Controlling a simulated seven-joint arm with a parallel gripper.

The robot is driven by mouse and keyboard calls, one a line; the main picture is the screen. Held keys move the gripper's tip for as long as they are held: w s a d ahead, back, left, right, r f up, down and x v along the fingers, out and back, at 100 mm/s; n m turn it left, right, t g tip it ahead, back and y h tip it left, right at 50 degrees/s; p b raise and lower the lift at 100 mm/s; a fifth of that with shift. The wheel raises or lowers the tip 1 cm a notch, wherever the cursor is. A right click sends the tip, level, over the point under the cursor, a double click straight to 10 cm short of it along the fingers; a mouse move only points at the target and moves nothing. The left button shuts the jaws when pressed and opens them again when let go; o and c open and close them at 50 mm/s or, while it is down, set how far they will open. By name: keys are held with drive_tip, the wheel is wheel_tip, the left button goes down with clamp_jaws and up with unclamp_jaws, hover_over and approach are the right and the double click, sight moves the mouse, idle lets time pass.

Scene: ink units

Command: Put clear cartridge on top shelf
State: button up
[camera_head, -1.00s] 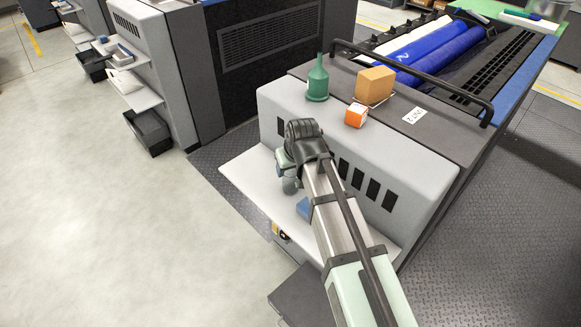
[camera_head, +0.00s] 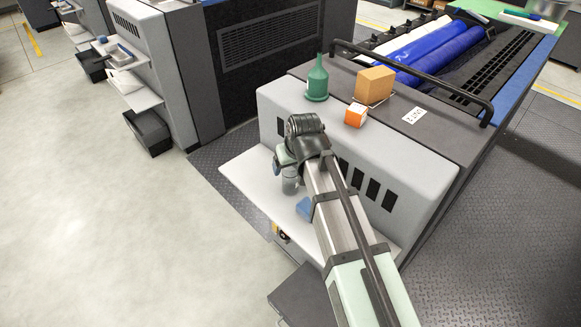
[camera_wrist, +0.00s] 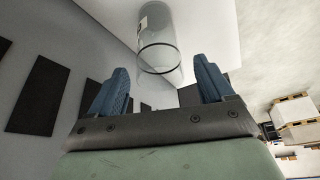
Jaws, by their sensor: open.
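The clear cartridge (camera_wrist: 158,42) is a see-through cylinder with a dark ring and a small label, seen in the wrist view just beyond the fingertips. In the head view the cartridge (camera_head: 290,183) stands on the white lower shelf (camera_head: 248,180), partly hidden by my arm. My gripper (camera_wrist: 160,85) is open, its two blue fingers apart with the cartridge's near end in line with the gap between them. I cannot tell whether either finger touches it. The grey machine top (camera_head: 275,97) above the lower shelf may be the top shelf.
A green funnel-topped bottle (camera_head: 317,82), an orange box (camera_head: 355,116) and a tan block (camera_head: 375,86) stand on the machine top.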

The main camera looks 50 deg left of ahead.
drive_tip(key=v, duration=1)
drive_tip(key=shift+a, duration=0.1)
